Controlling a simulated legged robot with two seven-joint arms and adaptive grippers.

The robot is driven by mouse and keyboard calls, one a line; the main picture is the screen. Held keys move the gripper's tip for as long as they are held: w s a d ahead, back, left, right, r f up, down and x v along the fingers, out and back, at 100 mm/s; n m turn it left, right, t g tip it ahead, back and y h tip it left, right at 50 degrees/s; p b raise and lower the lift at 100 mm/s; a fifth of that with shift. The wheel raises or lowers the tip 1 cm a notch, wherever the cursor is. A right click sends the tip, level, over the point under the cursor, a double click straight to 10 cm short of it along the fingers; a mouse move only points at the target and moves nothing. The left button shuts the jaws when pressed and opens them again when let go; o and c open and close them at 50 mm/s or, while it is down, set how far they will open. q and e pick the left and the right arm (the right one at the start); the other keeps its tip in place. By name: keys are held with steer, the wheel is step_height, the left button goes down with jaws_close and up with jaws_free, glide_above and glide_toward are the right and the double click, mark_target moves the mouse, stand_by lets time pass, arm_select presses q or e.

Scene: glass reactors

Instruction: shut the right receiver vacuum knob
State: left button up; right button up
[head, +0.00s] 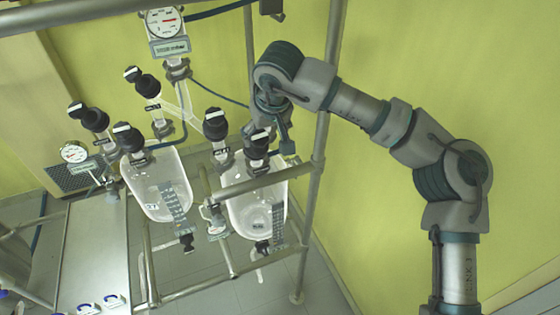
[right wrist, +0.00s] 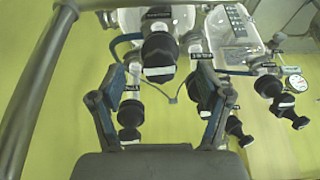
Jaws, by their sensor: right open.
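The right glass receiver (head: 257,210) hangs in the metal frame, with a black white-banded knob (head: 258,140) at its top. In the right wrist view this black knob (right wrist: 158,50) appears ahead of and between the fingers, with no contact visible. My right gripper (head: 272,125) is just above and right of it in the head view; in the right wrist view its two blue-grey fingers (right wrist: 167,100) are spread and hold nothing. Another black knob (right wrist: 130,114) is near the left finger. Labels are too small to read, so I cannot tell which is the vacuum knob. My left gripper is unseen.
The left glass receiver (head: 160,190) hangs beside it. A black knob (head: 215,124) stands between the receivers, with several more to the left. A round gauge (head: 165,22) is above. A metal frame post (head: 316,170) rises close to my right arm. Yellow wall lies behind.

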steer(key=s+d+b, duration=0.2)
steer(key=s+d, duration=0.1)
steer(key=s, duration=0.5)
steer(key=shift+w+a, duration=0.1)
